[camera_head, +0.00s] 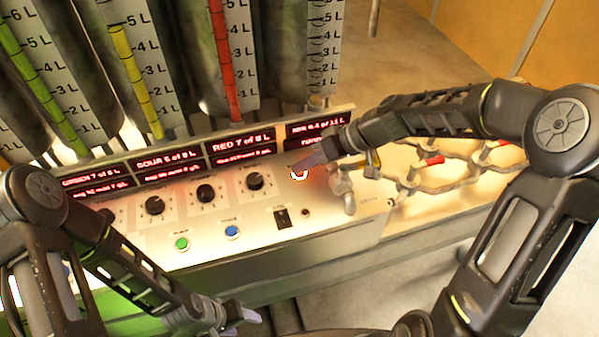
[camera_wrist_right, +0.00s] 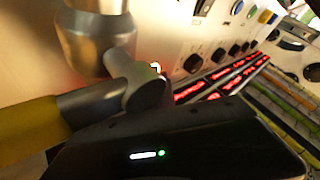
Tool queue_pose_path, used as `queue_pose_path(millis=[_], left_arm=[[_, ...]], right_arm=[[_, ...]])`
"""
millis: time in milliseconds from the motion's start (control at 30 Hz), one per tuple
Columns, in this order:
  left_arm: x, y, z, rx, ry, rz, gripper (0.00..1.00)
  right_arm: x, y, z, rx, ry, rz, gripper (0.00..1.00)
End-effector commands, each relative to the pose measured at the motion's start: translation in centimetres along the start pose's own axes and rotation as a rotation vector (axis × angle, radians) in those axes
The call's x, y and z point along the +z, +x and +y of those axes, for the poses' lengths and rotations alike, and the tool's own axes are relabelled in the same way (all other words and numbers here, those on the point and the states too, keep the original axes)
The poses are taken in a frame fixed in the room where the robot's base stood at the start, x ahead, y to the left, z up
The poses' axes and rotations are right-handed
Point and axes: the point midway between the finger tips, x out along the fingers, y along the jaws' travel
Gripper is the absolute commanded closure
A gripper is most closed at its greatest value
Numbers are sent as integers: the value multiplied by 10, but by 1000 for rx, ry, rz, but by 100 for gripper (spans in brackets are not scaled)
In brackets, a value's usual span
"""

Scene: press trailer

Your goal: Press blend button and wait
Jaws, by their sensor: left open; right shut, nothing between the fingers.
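On the sloped control panel (camera_head: 330,215) in the head view there is a button with a glowing white ring (camera_head: 299,175). Its label is not readable, so I cannot tell for sure that it is the blend button. My right gripper (camera_head: 307,161) is shut and empty, its tip just above and beside that ring; I cannot tell whether it touches. Part of the white ring (camera_wrist_right: 156,67) shows in the right wrist view, beside a metal fitting. A green button (camera_head: 182,244) and a blue button (camera_head: 232,232) sit further left. My left gripper (camera_head: 236,314) is open and empty, below the panel's front.
Several black knobs (camera_head: 255,181) line the panel under red-lit displays (camera_head: 240,145). Tall graduated tubes (camera_head: 218,50) stand behind. A metal tap (camera_head: 344,185) with a yellow handle (camera_head: 375,162) and branching pipes (camera_head: 450,175) lie close to the right gripper.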

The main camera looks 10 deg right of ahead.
Motion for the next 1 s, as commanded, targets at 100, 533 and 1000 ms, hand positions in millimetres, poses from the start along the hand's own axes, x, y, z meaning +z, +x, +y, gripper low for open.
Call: queue_pose_path(millis=[100, 533, 1000], left_arm=[[0, 0, 0, 0, 0, 0, 42], [0, -4, 2, 0, 0, 0, 42], [0, -5, 2, 0, 0, 0, 42]], right_arm=[[0, 0, 0, 0, 0, -1, 100], [-5, -8, -6, 0, 1, -1, 100], [-8, -11, -8, 0, 0, -1, 100]])
